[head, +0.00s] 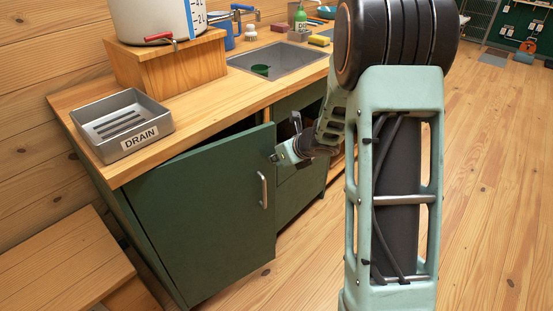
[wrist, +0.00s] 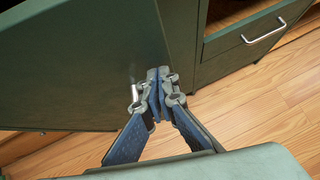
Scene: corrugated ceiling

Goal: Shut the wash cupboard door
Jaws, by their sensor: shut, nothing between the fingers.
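The wash cupboard door (head: 205,215) is a dark green panel with a metal bar handle (head: 263,190) near its free edge. It stands ajar, and a dark gap shows behind its top edge under the counter. The door also fills the left of the wrist view (wrist: 75,60), with the handle (wrist: 134,92) just left of the fingers. My gripper (head: 274,157) is shut and empty, close to the door's free edge, above the handle in the head view. Its fingertips (wrist: 159,73) overlap the door edge in the wrist view; I cannot tell if they touch.
A wooden counter (head: 190,135) runs above, with a grey DRAIN tray (head: 121,142), a wooden box (head: 190,65) under a white pot, and a sink (head: 290,58). A drawer (wrist: 250,42) lies right of the door. The plank floor (head: 490,200) at the right is clear.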

